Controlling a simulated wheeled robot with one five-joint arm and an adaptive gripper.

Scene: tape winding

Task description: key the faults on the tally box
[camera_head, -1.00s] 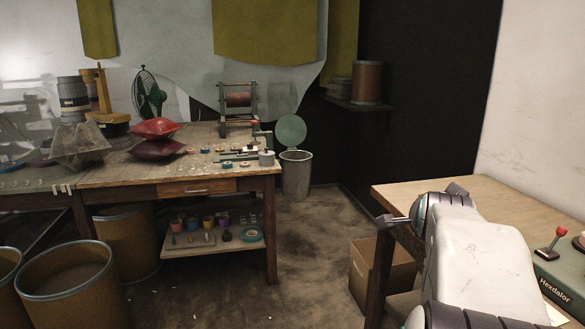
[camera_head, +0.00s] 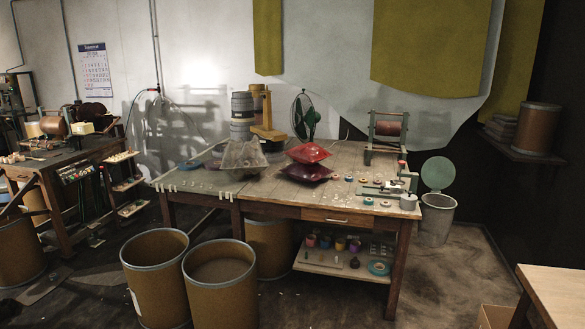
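My gripper and arm are out of view. I see nothing that I can identify as the tally box. The wooden workbench (camera_head: 270,193) stands in the middle. On its right end are several small tape rolls (camera_head: 349,179) and a green-and-grey bench device (camera_head: 386,189) with a red knob. Behind them is a winding frame (camera_head: 386,133) with a reddish roll. A red tray or cushion (camera_head: 308,153) sits above a darker red one (camera_head: 306,171) mid-bench. At the lower right, only a bare corner of another wooden table (camera_head: 560,290) shows.
Large brown drums (camera_head: 156,275) stand on the floor in front of the bench. A grey bin (camera_head: 436,222) with its round green lid up stands at the bench's right end. A second workbench (camera_head: 75,160) is at far left. Floor between the bench and the right-hand table is open.

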